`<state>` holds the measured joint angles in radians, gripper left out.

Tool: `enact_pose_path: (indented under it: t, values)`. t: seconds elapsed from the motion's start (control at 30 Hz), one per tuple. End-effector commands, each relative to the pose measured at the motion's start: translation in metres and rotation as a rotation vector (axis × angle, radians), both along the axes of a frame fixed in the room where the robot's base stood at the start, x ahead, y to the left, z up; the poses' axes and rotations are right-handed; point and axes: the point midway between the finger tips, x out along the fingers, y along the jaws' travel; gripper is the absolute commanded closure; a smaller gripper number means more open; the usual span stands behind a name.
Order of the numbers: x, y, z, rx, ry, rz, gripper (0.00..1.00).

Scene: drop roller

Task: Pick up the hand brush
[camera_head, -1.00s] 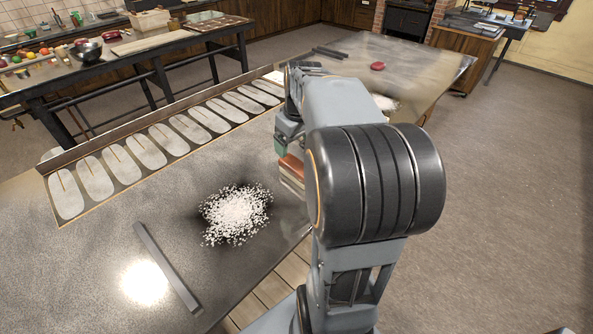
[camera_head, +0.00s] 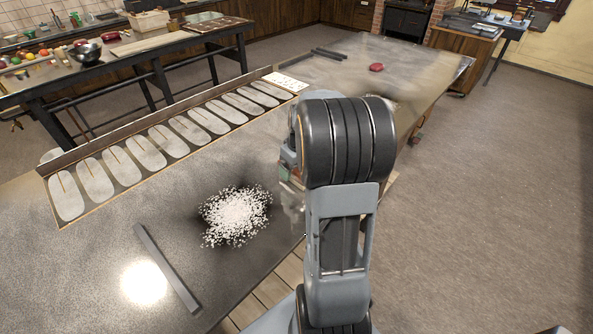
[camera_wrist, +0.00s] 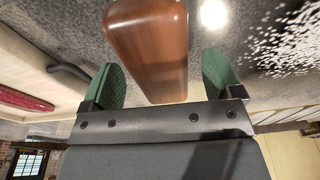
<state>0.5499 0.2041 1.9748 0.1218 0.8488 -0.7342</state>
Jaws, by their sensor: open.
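A smooth brown wooden piece (camera_wrist: 150,45), which looks like the hand brush's handle, lies between the fingers of my gripper (camera_wrist: 160,76) in the wrist view. The green-padded fingers stand apart on either side of it, with a visible gap at each side. In the head view my arm hides most of my gripper and the brush.
A white crumbly pile (camera_head: 237,215) and a grey bar (camera_head: 168,268) lie on the dark tabletop (camera_head: 100,265). A long tray (camera_head: 70,220) holds several pale oval pieces. A red object (camera_head: 376,67) sits at the far end. Open floor lies to the right.

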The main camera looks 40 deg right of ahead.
Motion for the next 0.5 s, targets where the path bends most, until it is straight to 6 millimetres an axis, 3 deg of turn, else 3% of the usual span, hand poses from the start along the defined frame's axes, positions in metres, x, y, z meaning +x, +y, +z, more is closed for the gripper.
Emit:
enact_pose_path:
  t: [0.2,0.5]
  values:
    - [0.003,0.001,-0.022,0.0,0.0,0.0,0.15]
    - [0.004,0.001,-0.025,-0.001,-0.001,0.0,0.15]
